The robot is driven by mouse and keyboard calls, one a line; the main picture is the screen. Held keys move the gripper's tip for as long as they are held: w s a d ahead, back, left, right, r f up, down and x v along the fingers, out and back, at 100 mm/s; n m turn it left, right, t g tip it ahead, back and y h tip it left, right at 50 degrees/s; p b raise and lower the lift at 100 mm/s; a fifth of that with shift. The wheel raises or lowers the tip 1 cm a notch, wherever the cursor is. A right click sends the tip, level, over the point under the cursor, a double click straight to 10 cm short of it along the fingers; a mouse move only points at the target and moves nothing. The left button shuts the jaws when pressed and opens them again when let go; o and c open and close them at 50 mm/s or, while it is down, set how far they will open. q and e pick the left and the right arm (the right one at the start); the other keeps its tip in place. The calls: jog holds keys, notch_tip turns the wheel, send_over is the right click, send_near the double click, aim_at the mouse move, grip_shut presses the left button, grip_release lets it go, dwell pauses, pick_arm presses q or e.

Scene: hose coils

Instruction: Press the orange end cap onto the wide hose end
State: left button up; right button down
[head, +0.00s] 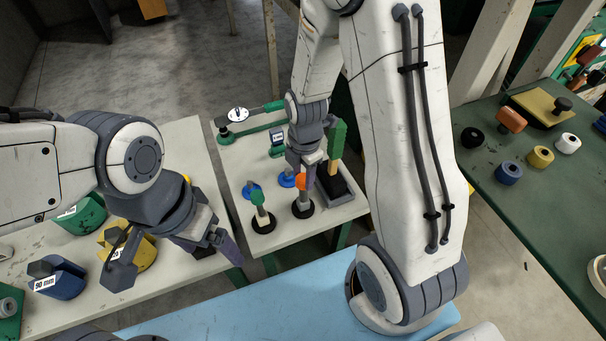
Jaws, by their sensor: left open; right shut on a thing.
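The orange end cap (301,181) is between the fingers of my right gripper (306,172), which points down over the small white table. A short grey upright hose end (304,199) on a round black base stands directly below the cap. The cap appears at or just above its top; I cannot tell whether they touch or how far it is seated. The gripper partly hides the cap. My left gripper (172,252) is open and empty above the left table's right edge, well away from the cap.
Beside the grey end stands a pale post with a green top (258,198) on a black base. The green right table (490,200) holds coloured rolls.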

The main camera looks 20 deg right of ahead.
dwell(0.3)
grip_release()
jog(key=shift+r, duration=0.1)
dwell(0.6)
jog(key=shift+s+r+p, duration=0.1)
jog(key=shift+r+p, duration=1.8)
jog(key=shift+r, duration=0.3)
jog(key=r, duration=0.5)
jog(key=r+b, duration=0.1)
jog(key=r, duration=0.4)
jog(key=shift+s+d+r+b, duration=0.1)
jog(key=shift+s+r+b, duration=0.1)
jog(key=shift+b, duration=0.1)
